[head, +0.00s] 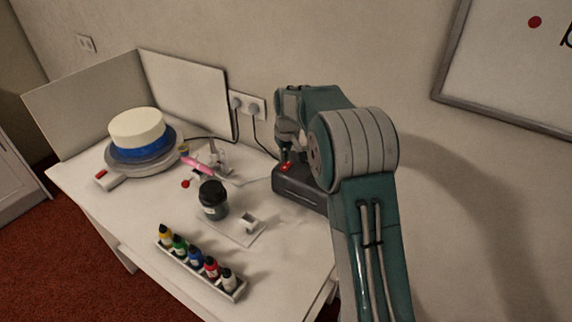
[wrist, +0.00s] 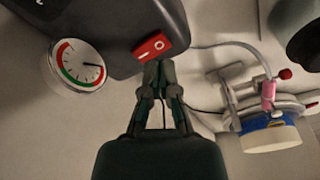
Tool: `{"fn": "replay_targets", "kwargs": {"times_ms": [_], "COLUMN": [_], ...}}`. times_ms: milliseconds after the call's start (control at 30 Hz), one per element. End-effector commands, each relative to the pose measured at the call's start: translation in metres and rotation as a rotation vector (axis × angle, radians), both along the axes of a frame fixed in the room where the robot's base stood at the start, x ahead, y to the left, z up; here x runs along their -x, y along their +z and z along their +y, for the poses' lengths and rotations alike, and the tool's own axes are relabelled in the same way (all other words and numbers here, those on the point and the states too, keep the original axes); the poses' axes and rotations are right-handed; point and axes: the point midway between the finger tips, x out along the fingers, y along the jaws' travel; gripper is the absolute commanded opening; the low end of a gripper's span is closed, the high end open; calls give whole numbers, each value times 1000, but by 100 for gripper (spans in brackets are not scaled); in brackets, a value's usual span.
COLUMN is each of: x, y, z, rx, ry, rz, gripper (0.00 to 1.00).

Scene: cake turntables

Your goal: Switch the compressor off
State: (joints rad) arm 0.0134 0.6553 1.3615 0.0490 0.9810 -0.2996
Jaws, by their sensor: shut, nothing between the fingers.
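The compressor (head: 298,190) is a dark grey box at the back right of the table, partly behind my arm. Its red rocker switch (head: 286,166) shows on the near left of its top. In the wrist view the compressor (wrist: 110,25) fills the top left, with the red switch (wrist: 153,47) at its edge, bearing a white ring mark. My gripper (wrist: 158,68) is shut and empty, its tips right at the switch; I cannot tell whether they touch. Which way the rocker is tilted is unclear. A round pressure gauge (wrist: 80,68) has its needle toward the red zone.
A cake on a turntable (head: 138,138) stands at the left, with a pink airbrush (head: 197,165) on a holder beside it. A dark jar (head: 213,200) and a rack of several colour bottles (head: 202,263) are in front. A wall outlet (head: 248,105) with cables is behind.

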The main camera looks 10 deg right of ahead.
Motion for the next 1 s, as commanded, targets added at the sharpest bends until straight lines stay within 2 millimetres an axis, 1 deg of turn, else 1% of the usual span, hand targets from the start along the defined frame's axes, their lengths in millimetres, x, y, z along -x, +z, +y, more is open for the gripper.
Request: {"fn": "replay_targets", "kwargs": {"times_ms": [100,600,733,1000], "x": [-1,0,0,0], "y": [9,42,46,45], "z": [0,0,0,0], "rx": [0,1,0,0], "ry": [0,0,0,0], "rz": [-3,-1,-1,-1], "gripper": [0,0,0,0]}}
